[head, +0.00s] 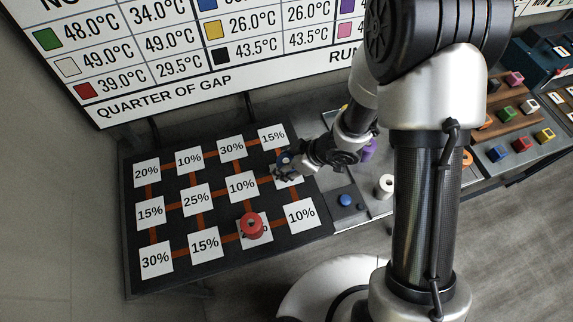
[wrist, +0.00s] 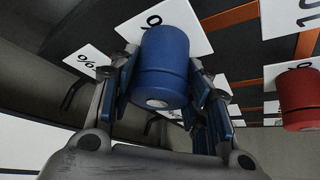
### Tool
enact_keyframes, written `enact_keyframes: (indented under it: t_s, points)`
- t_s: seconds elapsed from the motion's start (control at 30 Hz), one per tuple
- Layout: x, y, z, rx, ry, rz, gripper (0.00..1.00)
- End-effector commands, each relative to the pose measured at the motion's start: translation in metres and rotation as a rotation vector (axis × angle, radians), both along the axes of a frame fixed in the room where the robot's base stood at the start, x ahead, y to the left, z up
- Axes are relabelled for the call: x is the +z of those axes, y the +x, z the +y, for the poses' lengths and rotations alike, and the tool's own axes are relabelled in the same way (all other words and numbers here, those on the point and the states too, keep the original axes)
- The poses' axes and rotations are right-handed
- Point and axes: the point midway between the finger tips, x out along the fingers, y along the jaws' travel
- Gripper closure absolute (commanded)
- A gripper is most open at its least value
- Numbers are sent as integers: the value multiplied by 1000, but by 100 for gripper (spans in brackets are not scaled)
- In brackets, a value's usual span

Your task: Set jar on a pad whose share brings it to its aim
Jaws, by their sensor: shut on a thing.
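My gripper (head: 284,170) is shut on a blue jar (wrist: 165,62), seen large between the fingers in the wrist view. In the head view only a bit of blue (head: 285,158) shows at the fingers. The jar is over the right part of a black board (head: 222,219), by a pad (head: 293,181) largely hidden under my gripper. Whether it touches the pad I cannot tell. Other white pads carry shares, such as 15% (head: 273,136), 30% (head: 232,147) and 10% (head: 299,213). A red jar (head: 252,226) stands on a front-row pad, hiding its share.
A sign (head: 200,60) behind lists colours with temperatures and reads "quarter of gap". On the grey counter are a white jar (head: 386,186), a purple one (head: 369,151) and a small blue round item (head: 346,200). Several coloured blocks (head: 520,143) sit at far right.

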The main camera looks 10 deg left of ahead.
Motion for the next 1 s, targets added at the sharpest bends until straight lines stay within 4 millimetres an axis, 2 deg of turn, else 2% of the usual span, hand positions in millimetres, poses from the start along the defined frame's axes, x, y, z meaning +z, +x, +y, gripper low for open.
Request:
enact_keyframes:
  t_s: [0.23,0.27,0.53,0.87,1.0]
  points:
    - [-2,0,0,-1,1,-1,84]
    - [-3,0,0,-1,0,0,56]
    - [-2,0,0,-1,0,-1,38]
    - [-1,0,0,-1,0,-1,36]
    - [10,0,-4,-2,1,-1,36]
